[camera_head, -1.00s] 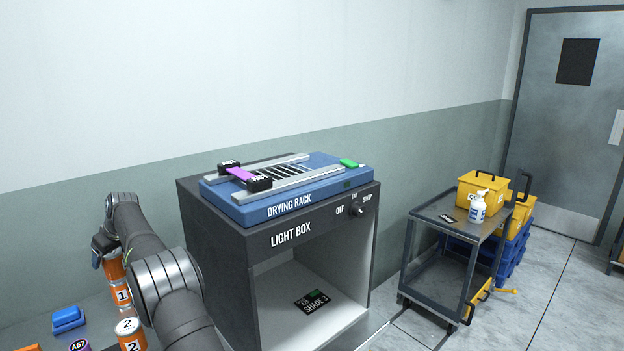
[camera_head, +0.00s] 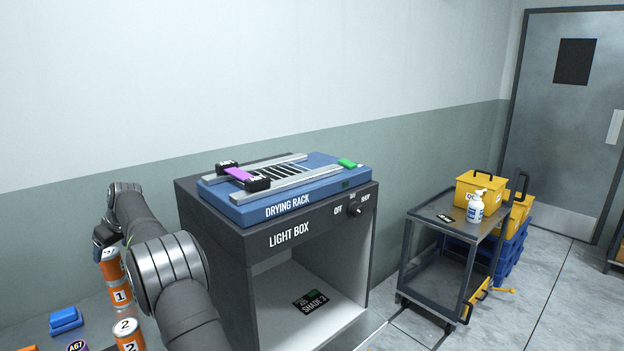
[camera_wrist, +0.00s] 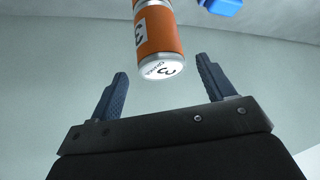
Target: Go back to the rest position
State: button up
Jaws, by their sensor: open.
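My gripper (camera_wrist: 161,68) is open, with its two dark blue fingers apart and nothing held between them. In the wrist view an orange can (camera_wrist: 158,32) marked 3 shows beyond the fingertips, with gaps on both sides. In the head view my arm reaches up at the left of the light box, and the dark end of my gripper (camera_head: 104,236) shows partly, just above an orange can (camera_head: 111,263). The fingertips cannot be made out there.
The black light box (camera_head: 222,249) carries the blue drying rack (camera_head: 332,190) with a purple strip (camera_head: 238,174). Orange cans, including one marked 1 (camera_head: 120,294) and one marked 2 (camera_head: 129,335), and a blue block (camera_head: 65,320) are at lower left. A cart (camera_head: 404,258) stands right.

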aim_at(110, 259)
jog(key=v, duration=0.7)
jog(key=x, duration=1.3)
notch_tip(110, 259, up, 11)
jog(key=shift+d+f, duration=0.15)
jog(key=shift+f, duration=0.05)
jog(key=s+d+r+m+t+h, duration=0.1)
jog(key=d+r+m+t+h, duration=0.2)
jog(key=d+m, duration=0.45)
jog(key=d+r+m+t+h, duration=0.25)
jog(key=d+r+m, duration=0.25)
jog(key=d+m, duration=0.25)
jog(key=shift+n+g+h, duration=0.3)
jog(key=shift+g+h, duration=0.05)
jog(key=shift+g, duration=0.1)
jog(key=shift+s+d+f, duration=0.1)
jog(key=shift+f, duration=1.3)
jog(key=shift+s+d+f, duration=0.15)
jog(key=shift+f, duration=1.25)
